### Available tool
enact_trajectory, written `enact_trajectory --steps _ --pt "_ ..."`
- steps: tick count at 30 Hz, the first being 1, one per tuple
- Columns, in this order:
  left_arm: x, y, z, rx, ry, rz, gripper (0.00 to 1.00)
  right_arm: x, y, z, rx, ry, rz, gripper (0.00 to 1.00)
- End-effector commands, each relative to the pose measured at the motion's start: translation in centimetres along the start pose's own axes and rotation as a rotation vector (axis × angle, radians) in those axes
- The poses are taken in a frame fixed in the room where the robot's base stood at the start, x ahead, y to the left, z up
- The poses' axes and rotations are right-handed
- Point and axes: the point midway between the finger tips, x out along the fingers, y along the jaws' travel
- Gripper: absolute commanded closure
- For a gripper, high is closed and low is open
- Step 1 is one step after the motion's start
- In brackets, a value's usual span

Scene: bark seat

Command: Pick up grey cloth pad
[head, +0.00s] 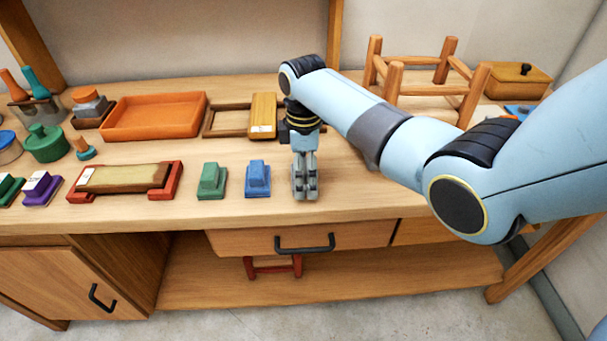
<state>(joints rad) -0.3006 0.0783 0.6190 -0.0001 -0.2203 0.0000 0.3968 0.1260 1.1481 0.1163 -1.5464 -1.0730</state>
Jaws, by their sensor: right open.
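My right gripper (306,190) points straight down over the front of the workbench, just right of a blue block (258,178) with a raised grip. Its grey fingers are open and their tips are low, close to the bench top. I cannot clearly make out a grey cloth pad; anything grey between or behind the fingers blends with them. A green block (212,180) of the same shape stands left of the blue one. My left gripper is not in view.
A red-ended holder (166,186) lies left of the green block. An orange tray (155,117) and a yellow-topped block (263,116) stand behind. A wooden stool frame (396,75) and a lidded box (515,78) are at the back right. The bench's front edge is close below the gripper.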

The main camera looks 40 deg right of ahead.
Motion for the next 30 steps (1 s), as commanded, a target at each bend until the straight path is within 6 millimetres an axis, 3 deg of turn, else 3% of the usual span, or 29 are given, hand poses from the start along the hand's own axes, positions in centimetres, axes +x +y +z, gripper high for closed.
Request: enact_trajectory --steps 4,17,26,30 --pt "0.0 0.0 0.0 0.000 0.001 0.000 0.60 0.0 0.0 0.0 0.000 0.000 0.001 0.00" --pt "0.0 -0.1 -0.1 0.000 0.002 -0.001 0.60 -0.1 0.0 0.0 0.000 0.000 0.001 0.56" --pt "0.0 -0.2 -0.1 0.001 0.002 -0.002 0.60 -0.3 0.1 0.0 0.000 0.001 0.002 0.58" --pt "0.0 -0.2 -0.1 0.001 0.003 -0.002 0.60 -1.3 0.1 -0.1 0.001 0.001 0.003 0.58"
